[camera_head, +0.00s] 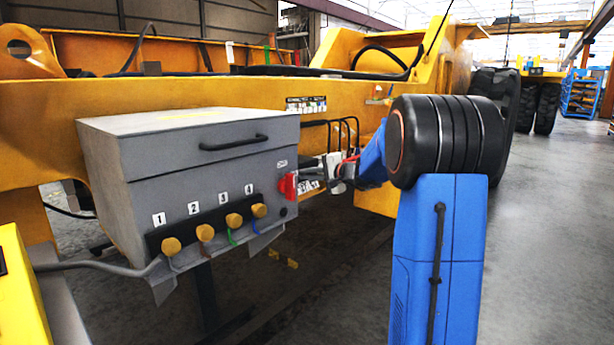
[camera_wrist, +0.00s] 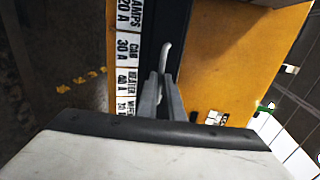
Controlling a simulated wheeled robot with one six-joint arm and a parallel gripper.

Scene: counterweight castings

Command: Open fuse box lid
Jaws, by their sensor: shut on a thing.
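A grey box (camera_head: 200,195) with a lid (camera_head: 190,128) hangs on the yellow frame at the left in the head view. Its lid is down, with a black bar handle (camera_head: 233,143) on the front. In the wrist view my gripper (camera_wrist: 163,82) is closed around the lower end of a pale curved piece (camera_wrist: 166,56) in front of a dark panel (camera_wrist: 181,30). A strip of white labels (camera_wrist: 129,45), with words such as CAB and HEATER and amp ratings, runs beside it. I cannot tell whether the pale piece belongs to a lid. The fingertips are hidden in the head view.
The yellow frame (camera_head: 370,100) runs behind the box. Numbered brass knobs (camera_head: 205,233) and a red part (camera_head: 288,186) stick out of the box's front. Several thin black bent rods (camera_head: 342,128) stand right of the box. Floor at the right (camera_head: 555,240) is clear.

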